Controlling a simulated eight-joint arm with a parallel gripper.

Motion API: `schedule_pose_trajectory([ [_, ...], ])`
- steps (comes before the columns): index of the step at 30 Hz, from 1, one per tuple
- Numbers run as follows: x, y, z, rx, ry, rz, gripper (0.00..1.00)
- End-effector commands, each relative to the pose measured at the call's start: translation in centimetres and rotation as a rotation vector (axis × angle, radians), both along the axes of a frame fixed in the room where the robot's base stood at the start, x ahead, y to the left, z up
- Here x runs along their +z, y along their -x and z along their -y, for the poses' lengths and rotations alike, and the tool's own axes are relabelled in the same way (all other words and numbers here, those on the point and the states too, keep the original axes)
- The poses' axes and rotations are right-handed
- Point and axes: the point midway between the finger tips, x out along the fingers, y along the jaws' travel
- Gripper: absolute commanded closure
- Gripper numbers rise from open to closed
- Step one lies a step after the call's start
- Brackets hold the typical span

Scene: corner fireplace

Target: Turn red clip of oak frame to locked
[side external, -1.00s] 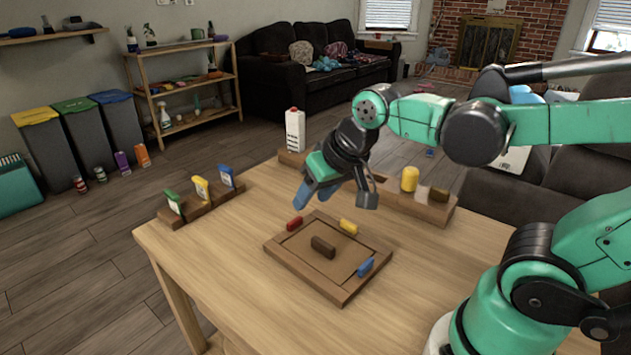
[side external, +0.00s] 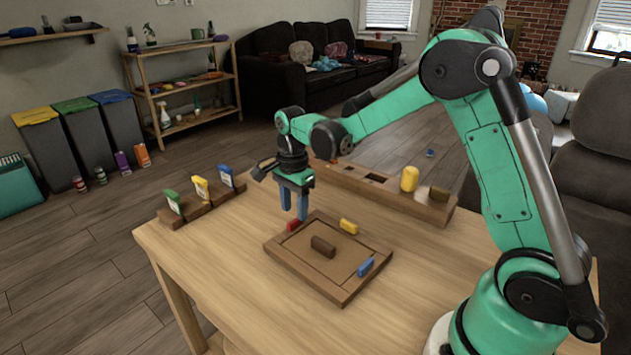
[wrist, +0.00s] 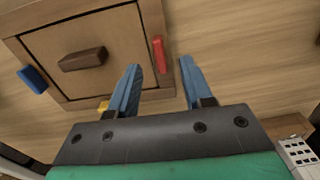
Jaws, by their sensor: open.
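The oak frame (side external: 290,268) lies flat on the table and carries a brown block-like handle (side external: 323,246) in its middle. The red clip (side external: 293,225) is on the frame's far-left edge; in the wrist view the red clip (wrist: 159,55) lies along the frame's right edge. A yellow clip (side external: 348,227) and a blue clip (side external: 365,267) sit on other edges. My gripper (side external: 295,218) points down just above the red clip. In the wrist view my gripper (wrist: 158,65) is open, blue fingers apart, with the red clip showing between and beyond the fingertips, untouched.
A wooden rack (side external: 200,205) with green, yellow and blue tags stands left of the frame. A long wooden tray (side external: 385,195) with a yellow cylinder (side external: 409,178) lies behind. Bare table surrounds the frame at the front left.

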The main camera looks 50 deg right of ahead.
Motion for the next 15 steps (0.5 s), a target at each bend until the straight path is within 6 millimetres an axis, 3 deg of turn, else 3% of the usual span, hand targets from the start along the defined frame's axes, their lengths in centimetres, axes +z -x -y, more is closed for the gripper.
schedule_pose_trajectory([
  [6, -2.4, 0.0, 0.0, 0.002, -0.001, 0.002, 0.55],
  [15, -2.7, 0.0, 0.0, 0.003, -0.001, 0.003, 0.55],
])
